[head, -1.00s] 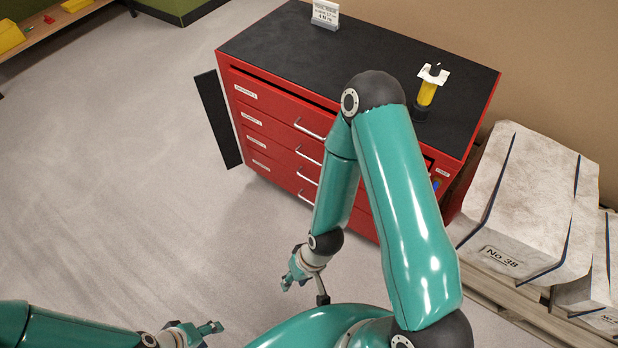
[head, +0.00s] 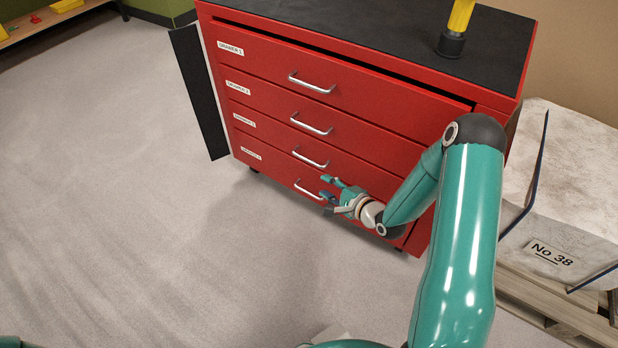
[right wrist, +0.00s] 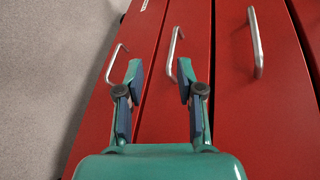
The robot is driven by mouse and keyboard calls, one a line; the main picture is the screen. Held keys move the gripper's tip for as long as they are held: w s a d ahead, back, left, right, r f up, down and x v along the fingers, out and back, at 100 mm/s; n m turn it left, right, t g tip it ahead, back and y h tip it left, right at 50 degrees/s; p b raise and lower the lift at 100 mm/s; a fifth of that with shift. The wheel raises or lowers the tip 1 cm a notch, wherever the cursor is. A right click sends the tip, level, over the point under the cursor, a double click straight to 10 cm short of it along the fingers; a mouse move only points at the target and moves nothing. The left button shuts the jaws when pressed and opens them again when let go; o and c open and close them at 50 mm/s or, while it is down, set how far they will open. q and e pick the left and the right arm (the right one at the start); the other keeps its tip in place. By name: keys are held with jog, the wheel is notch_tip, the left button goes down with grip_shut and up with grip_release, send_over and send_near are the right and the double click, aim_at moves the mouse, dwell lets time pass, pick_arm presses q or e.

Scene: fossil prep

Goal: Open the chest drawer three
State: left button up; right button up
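The red chest has a stack of labelled drawers, all shut. Drawer three (head: 272,139) is the third from the top, with a silver bar handle (head: 310,159). My right gripper (head: 326,188) is open and empty in front of the lower drawers, just below that handle in the head view. In the right wrist view the open fingers (right wrist: 160,82) point at the red fronts. The middle handle (right wrist: 174,50) there, which looks like drawer three's, lies ahead of the fingers, nearer the right one. I see no contact. My left gripper is out of view.
Drawer two's handle (head: 311,124) is above and drawer four's handle (head: 309,190) is below, close to my right gripper. A black panel (head: 199,92) stands at the chest's left side. A wrapped block (head: 545,200) on a pallet stands at right. Floor in front is clear.

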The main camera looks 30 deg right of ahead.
aim_at(306, 159)
jog(key=d+f+m+t+b, duration=0.1)
jog(key=d+m+t+b, duration=0.1)
jog(key=d+b, duration=0.15)
jog(key=w+f+b, duration=0.1)
jog(key=w, duration=0.4)
jog(key=w+f+b, duration=0.1)
jog(key=w, duration=0.4)
jog(key=w+f+b, duration=0.2)
jog(key=w, duration=0.4)
jog(key=shift+a, duration=0.3)
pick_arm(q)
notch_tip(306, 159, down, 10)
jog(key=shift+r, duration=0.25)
pick_arm(e)
jog(key=shift+w+r, duration=0.1)
grip_shut()
